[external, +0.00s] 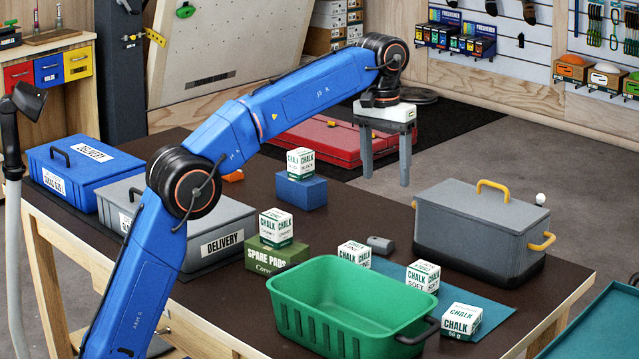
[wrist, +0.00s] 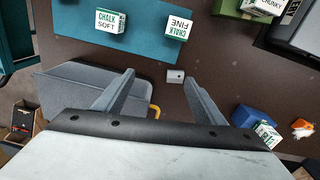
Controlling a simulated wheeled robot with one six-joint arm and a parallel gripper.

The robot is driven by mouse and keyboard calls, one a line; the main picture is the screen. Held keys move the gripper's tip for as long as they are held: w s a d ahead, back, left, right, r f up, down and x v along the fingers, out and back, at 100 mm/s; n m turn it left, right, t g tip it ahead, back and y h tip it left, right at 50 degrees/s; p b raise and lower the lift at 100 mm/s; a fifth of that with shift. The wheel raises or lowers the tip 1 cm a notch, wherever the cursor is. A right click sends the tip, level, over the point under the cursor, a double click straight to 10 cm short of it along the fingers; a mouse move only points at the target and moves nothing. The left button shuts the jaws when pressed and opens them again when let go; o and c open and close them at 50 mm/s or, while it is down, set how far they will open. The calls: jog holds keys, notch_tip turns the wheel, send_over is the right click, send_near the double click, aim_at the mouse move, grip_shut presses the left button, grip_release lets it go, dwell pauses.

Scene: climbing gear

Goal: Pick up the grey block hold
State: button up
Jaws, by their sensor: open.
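The grey block hold (external: 380,244) is a small rounded grey block lying on the dark table top, behind the green crate and beside the white chalk boxes. In the wrist view the block hold (wrist: 175,76) shows a small dark hole and appears between my fingertips, nearer the right one, with the table well below them. My gripper (external: 386,180) is open and empty, pointing down, high above the table. Its two grey fingers (wrist: 159,78) are spread wide in the wrist view.
A lidded grey box (external: 478,232) with yellow handles stands right of the block hold. The green crate (external: 340,318) is in front. Chalk boxes (external: 354,254) stand close to its left, and a blue block (external: 300,191) lies farther back. Bare table surrounds the block hold's far side.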

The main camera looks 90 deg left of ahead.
jog(key=n, duration=0.1)
send_over(381, 244)
jog(key=a, duration=0.2)
notch_tip(381, 244, down, 2)
jog(key=shift+g, duration=0.3)
notch_tip(381, 244, down, 12)
jog(key=shift+w+d+r, duration=0.1)
jog(key=shift+w+d, duration=0.05)
jog(key=shift+a+f, duration=0.15)
jog(key=shift+f, duration=1.2)
jog(key=shift+a+f, duration=0.1)
jog(key=shift+f, duration=1.25)
jog(key=shift+c, duration=0.3)
jog(key=c, duration=1.1)
